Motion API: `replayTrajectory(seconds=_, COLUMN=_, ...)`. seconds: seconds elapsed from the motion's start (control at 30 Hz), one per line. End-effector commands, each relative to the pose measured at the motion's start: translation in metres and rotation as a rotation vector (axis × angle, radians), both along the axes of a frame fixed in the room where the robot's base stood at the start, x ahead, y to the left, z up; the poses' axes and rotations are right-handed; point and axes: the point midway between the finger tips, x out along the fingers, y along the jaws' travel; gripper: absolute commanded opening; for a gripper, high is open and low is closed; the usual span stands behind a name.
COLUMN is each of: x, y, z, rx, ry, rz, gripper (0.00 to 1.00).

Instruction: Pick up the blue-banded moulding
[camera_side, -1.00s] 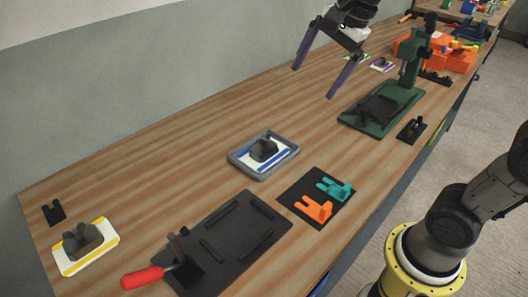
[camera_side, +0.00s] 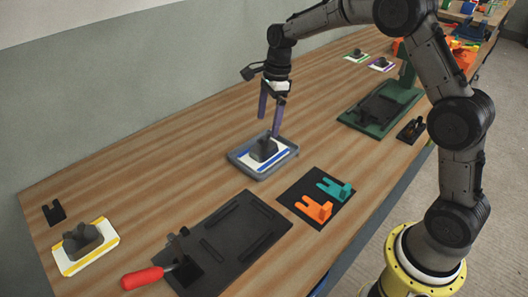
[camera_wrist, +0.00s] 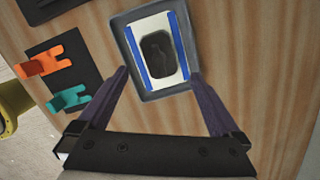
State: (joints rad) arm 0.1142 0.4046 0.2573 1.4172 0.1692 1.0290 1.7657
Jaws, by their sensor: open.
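The blue-banded moulding is a dark grey block (camera_side: 264,150) on a white plate with blue bands (camera_side: 272,161). It sits in a grey tray (camera_side: 242,167) near the middle of the bench. In the wrist view the dark block (camera_wrist: 158,55) lies between the two blue bands, inside the tray's rim (camera_wrist: 122,45). My gripper (camera_side: 268,126) has purple fingers, spread apart and empty. It hangs above the tray's far side, pointing down. In the wrist view my gripper's fingertips (camera_wrist: 160,74) appear either side of the tray's near end.
A black mat (camera_side: 325,182) with orange and teal forked pieces lies right of the tray. A dark fixture plate (camera_side: 225,240) with a red-handled clamp (camera_side: 145,277) is in front. A green press (camera_side: 375,115) stands behind right. A yellow-banded moulding (camera_side: 85,243) lies at left.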

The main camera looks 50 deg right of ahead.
Motion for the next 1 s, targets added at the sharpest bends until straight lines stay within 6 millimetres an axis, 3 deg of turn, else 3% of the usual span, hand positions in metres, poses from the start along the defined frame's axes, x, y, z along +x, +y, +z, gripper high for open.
replayTrajectory(seconds=0.1, x=0.0, y=0.003, z=-0.02, rx=0.0, ry=0.003, rz=0.001, gripper=1.0)
replayTrajectory(seconds=0.37, x=0.002, y=0.006, z=-0.038, rx=0.0, ry=0.0, rz=0.002, gripper=1.0)
replayTrajectory(seconds=0.7, x=0.002, y=0.014, z=-0.08, rx=-0.001, ry=0.001, rz=0.002, gripper=1.0)
replayTrajectory(seconds=1.0, x=0.003, y=0.015, z=-0.085, rx=-0.001, ry=-0.002, rz=0.002, gripper=1.0)
